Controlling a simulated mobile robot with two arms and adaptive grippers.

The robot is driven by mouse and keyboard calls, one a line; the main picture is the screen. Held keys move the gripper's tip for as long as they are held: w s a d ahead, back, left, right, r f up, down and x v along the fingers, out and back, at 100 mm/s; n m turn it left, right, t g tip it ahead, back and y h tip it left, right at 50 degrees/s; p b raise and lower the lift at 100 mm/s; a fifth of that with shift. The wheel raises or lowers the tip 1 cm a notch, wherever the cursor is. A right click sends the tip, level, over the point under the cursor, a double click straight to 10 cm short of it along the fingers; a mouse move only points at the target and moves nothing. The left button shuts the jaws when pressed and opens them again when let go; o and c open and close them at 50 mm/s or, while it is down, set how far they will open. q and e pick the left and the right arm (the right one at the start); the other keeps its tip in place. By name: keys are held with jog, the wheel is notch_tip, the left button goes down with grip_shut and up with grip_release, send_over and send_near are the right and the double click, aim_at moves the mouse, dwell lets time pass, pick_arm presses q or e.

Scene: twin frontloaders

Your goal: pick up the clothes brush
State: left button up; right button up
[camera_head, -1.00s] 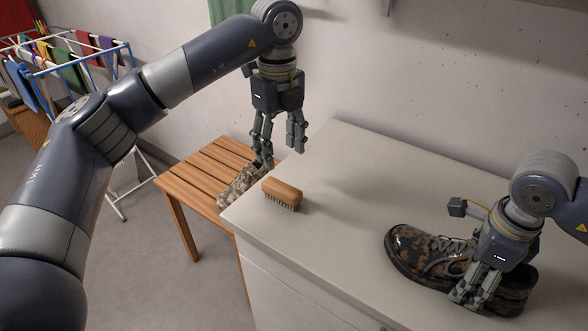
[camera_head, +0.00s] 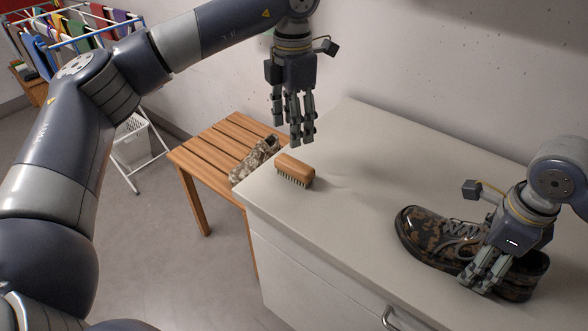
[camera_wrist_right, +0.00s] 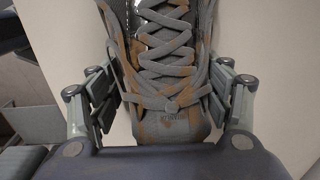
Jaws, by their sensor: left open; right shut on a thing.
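The clothes brush (camera_head: 295,170) lies on the near left part of the white counter, its brown wooden back up and its dark bristles down. My left gripper (camera_head: 299,138) is open and empty above the counter, just behind and above the brush, apart from it. My right gripper (camera_head: 484,281) is shut on the camouflage shoe (camera_head: 440,238) at the right of the counter. In the right wrist view its fingers sit on both sides of the laced shoe (camera_wrist_right: 168,60).
The white counter (camera_head: 345,215) has free room between brush and shoe. A wooden slatted table (camera_head: 205,160) stands left of it, with another camouflage item (camera_head: 254,158) on it, partly hidden. A drying rack (camera_head: 75,45) with clothes stands at the back left.

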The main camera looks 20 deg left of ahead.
aim_at(294, 163)
pick_arm(q)
notch_tip(294, 163, down, 7)
jog(key=m, duration=1.2)
jog(key=shift+s+a+r+m, duration=0.1)
jog(key=shift+a+m, duration=0.05)
jog(key=shift+m, duration=0.25)
jog(key=shift+d+f, duration=0.15)
jog(key=shift+f, duration=1.25)
jog(key=shift+d+f, duration=0.1)
jog(key=shift+f, duration=1.25)
jog(key=shift+c, duration=0.2)
jog(key=c, duration=1.2)
jog(key=shift+c, duration=0.2)
